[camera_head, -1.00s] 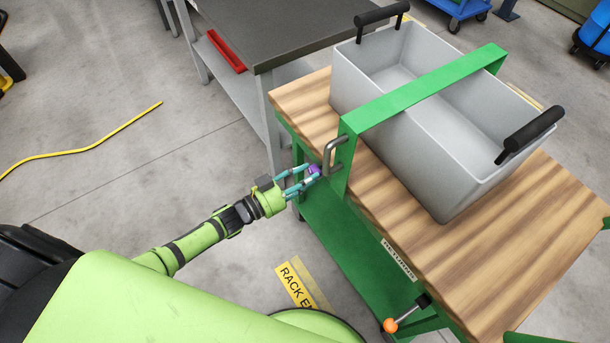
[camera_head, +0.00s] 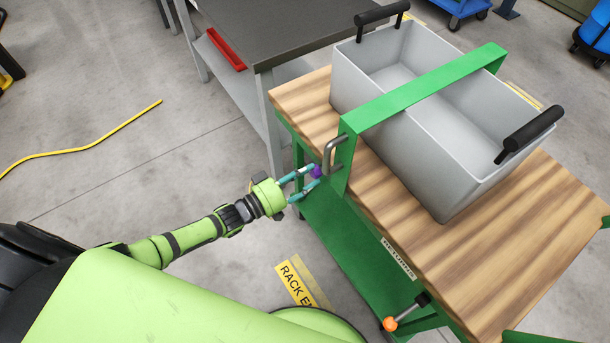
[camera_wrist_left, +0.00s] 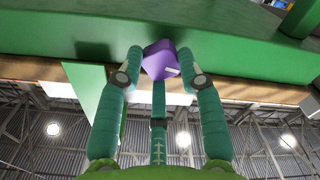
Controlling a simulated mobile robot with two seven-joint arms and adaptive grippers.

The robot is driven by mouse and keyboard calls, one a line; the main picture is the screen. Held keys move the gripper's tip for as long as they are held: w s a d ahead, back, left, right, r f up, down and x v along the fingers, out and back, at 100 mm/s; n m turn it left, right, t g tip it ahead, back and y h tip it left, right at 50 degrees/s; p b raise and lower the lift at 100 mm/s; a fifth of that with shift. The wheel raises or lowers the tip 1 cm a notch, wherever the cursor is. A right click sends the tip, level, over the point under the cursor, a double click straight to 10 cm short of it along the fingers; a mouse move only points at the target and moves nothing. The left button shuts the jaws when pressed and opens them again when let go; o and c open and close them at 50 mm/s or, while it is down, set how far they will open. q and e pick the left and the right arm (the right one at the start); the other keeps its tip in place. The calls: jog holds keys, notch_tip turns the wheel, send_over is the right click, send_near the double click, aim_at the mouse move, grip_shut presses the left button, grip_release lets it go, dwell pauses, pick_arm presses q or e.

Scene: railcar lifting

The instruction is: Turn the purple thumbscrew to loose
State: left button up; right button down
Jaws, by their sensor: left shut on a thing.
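The purple thumbscrew (camera_head: 317,172) sits at the left side of the green cart, just below the grey handle of the green clamp bar (camera_head: 420,88). It also shows in the left wrist view (camera_wrist_left: 159,60), with a small pale mark on its face. My left gripper (camera_head: 312,178) reaches it from the left. In the left wrist view its teal fingers (camera_wrist_left: 165,66) are closed around the thumbscrew, one on each side. My right gripper is not in either view.
A grey open bin (camera_head: 400,135) with black handles stands on the wooden cart top (camera_head: 480,260) under the bar. An orange-knobbed lever (camera_head: 390,323) juts out at the cart's front. A dark-topped table (camera_head: 275,30) stands behind.

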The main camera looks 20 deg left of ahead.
pick_arm(q)
jog(key=shift+s+f+n, duration=0.15)
jog(key=shift+f+n, duration=0.25)
jog(key=shift+n, duration=0.2)
jog(key=shift+s+f, duration=0.1)
jog(key=shift+s, duration=0.05)
jog(key=o, duration=1.1)
jog(key=shift+d, duration=0.1)
jog(key=shift+w+r, duration=0.2)
jog(key=v, duration=1.2)
jog(key=shift+r, duration=0.15)
jog(key=shift+w, duration=0.1)
